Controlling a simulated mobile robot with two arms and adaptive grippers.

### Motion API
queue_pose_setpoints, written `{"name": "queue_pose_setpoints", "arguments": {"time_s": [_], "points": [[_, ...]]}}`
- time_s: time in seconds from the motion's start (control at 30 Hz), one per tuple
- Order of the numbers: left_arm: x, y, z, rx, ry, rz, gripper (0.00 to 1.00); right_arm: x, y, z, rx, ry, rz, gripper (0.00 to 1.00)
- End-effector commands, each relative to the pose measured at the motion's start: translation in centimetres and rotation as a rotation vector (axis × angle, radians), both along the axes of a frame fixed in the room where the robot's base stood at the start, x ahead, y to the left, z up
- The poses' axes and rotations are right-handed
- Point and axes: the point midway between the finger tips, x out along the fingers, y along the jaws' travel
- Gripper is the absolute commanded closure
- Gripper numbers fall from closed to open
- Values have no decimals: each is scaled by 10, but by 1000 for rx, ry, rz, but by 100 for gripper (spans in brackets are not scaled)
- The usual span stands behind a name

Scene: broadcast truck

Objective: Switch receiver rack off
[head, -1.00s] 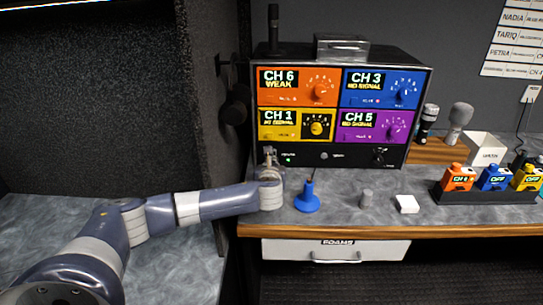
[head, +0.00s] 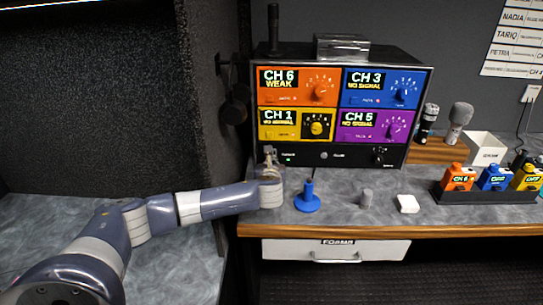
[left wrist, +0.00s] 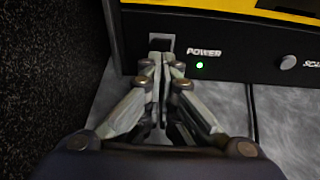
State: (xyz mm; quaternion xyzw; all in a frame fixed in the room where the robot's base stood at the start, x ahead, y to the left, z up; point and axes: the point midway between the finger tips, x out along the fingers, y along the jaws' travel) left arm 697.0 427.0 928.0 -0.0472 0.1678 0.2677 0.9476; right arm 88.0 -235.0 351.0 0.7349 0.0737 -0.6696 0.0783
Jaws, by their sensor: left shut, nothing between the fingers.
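The receiver rack (head: 340,156) stands on the counter with four lit coloured panels: orange CH 6 WEAK, blue CH 3, yellow CH 1 and purple CH 5. Its lower black strip also shows in the left wrist view (left wrist: 237,60). There the power switch (left wrist: 161,42) sits left of the POWER label, and a green light (left wrist: 200,66) glows under the label. My left gripper (head: 268,152) is shut and empty at the rack's lower left. In the left wrist view its fingertips (left wrist: 160,62) are just below the switch and overlap its lower edge; contact cannot be told. My right gripper is not in view.
A blue stand (head: 307,200), a grey cylinder (head: 366,197) and a white block (head: 408,204) are on the counter before the rack. Coloured packs sit in a black holder (head: 485,197) at right. A dark padded wall (head: 212,110) is close at left.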

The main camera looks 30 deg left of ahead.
Motion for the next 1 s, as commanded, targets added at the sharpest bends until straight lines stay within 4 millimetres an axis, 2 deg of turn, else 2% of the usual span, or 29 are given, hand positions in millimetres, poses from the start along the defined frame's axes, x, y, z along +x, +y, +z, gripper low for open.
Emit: {"name": "queue_pose_setpoints", "arguments": {"time_s": [1.0], "points": [[12,7,-5,0,0,-1,100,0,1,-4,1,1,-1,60]]}}
